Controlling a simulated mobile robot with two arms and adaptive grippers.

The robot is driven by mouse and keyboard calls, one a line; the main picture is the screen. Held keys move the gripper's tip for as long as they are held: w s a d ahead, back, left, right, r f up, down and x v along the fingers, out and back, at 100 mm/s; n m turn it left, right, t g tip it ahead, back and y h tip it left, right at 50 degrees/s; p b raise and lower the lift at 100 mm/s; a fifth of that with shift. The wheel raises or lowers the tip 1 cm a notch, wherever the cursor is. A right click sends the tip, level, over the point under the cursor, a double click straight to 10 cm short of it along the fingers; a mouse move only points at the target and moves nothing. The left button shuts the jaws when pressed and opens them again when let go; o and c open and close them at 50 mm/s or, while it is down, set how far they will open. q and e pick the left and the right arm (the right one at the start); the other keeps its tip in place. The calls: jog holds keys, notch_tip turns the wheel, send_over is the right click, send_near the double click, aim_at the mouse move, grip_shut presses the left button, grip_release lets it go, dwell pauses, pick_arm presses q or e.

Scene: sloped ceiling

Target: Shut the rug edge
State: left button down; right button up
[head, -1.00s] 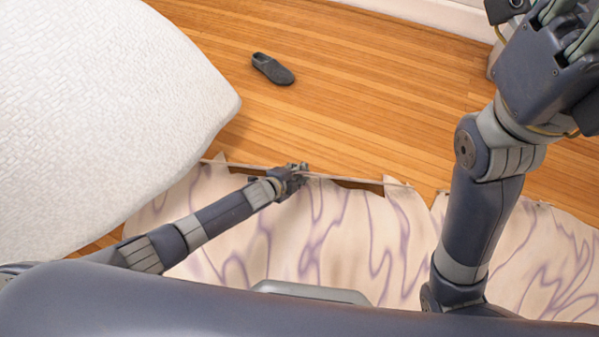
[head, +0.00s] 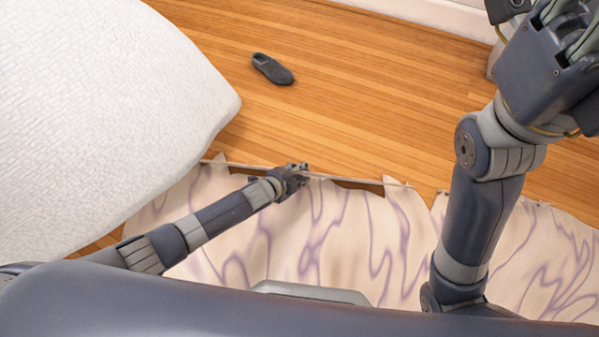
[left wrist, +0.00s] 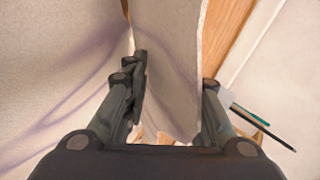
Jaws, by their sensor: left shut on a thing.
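The cream rug with purple wavy lines (head: 375,235) spreads across the lower part of the head view. Its far rug edge (head: 345,178) is uneven, with raised points and dark gaps. My left gripper (head: 297,174) is at this edge, shut on it. In the left wrist view, a pale upright fold of the rug (left wrist: 168,65) stands between the fingers of my left gripper (left wrist: 172,100); the exact contact is partly hidden. My right gripper (head: 575,40) is high at the upper right, cut off by the frame, and its finger state is unclear.
A white textured bed or cushion-like surface (head: 90,110) fills the left side. A dark shoe (head: 272,69) lies on the wooden floor (head: 370,100) beyond the rug. The floor between shoe and rug is clear. A white skirting (head: 440,15) runs along the back.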

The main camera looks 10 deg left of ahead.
pick_arm(q)
jog(key=shift+w+d+r, duration=0.2)
jog(key=shift+w+r, duration=0.5)
jog(key=shift+r, duration=0.1)
jog(key=c, duration=1.8)
grip_release()
jog(key=shift+d+f, duration=0.1)
jog(key=shift+s, duration=0.2)
jog(key=v, duration=1.1)
jog(key=shift+s+a, duration=0.35)
jog(key=shift+a, duration=0.1)
